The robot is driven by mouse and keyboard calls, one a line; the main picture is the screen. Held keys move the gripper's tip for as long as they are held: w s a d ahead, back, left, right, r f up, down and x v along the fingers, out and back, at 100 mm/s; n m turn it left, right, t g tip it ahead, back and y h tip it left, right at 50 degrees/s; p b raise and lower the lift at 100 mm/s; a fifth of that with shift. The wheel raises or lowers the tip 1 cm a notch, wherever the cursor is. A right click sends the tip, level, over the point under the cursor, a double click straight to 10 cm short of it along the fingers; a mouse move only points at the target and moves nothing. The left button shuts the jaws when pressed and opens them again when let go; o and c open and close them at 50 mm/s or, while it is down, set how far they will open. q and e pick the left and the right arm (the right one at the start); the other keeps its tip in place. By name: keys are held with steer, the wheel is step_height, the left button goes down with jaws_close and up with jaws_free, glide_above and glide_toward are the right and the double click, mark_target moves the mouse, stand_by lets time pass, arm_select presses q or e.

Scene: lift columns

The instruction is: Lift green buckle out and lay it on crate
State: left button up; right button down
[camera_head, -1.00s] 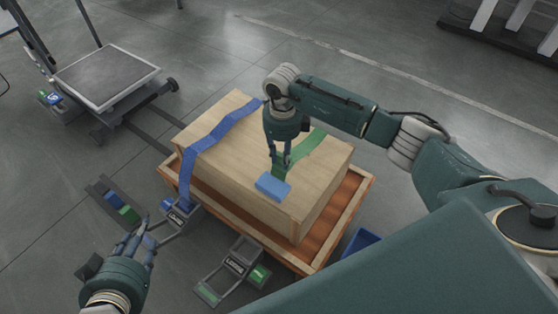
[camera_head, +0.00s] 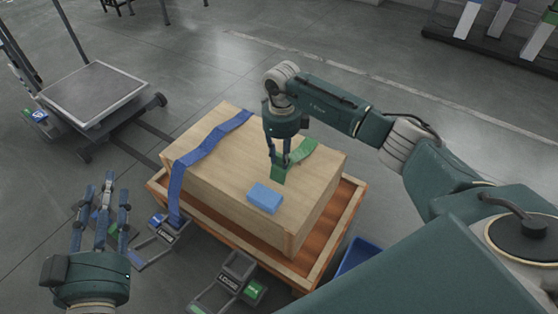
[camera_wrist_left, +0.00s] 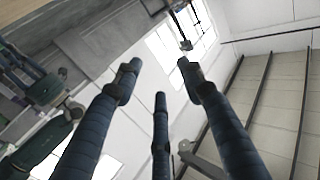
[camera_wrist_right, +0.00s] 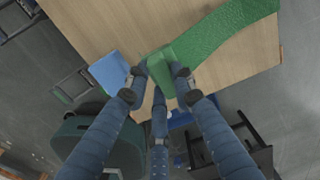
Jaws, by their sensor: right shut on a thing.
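My right gripper (camera_head: 280,162) is shut on a green piece, which I take for the green buckle (camera_head: 279,174), low over the wooden crate (camera_head: 225,165). In the right wrist view the green buckle (camera_wrist_right: 161,74) is between the fingertips, at the end of the wide green strap (camera_wrist_right: 215,32). The green strap (camera_head: 304,150) lies over the crate's right part. I cannot tell whether the buckle touches the crate top. My left gripper (camera_head: 102,190) is open and empty, fingers spread, left of the crate; the left wrist view shows nothing between its fingers (camera_wrist_left: 158,75).
A light blue block (camera_head: 265,197) lies on the crate's near part. A blue strap (camera_head: 205,147) crosses its left part. The crate sits on an orange-brown pallet (camera_head: 325,240). Grey ratchet devices (camera_head: 232,283) stand on the floor in front. A wheeled platform (camera_head: 95,93) stands at left.

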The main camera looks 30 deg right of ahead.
steer(key=shift+w+d+f+b, duration=0.1)
steer(key=shift+d+f+b, duration=0.1)
steer(key=shift+f+b, duration=0.45)
steer(key=shift+f, duration=0.6)
arm_select(q)
steer(key=s+r+t+h, duration=0.1)
steer(key=s+r+t, duration=0.2)
steer(key=r, duration=0.8)
steer(key=shift+d+t+h+b, duration=0.3)
steer(key=shift+t+h+b, duration=0.1)
steer(key=shift+t, duration=0.9)
arm_select(e)
steer(key=shift+f, duration=0.4)
arm_select(q)
steer(key=shift+r, duration=0.1)
steer(key=shift+s, duration=0.15)
arm_select(e)
steer(key=shift+f, duration=0.1)
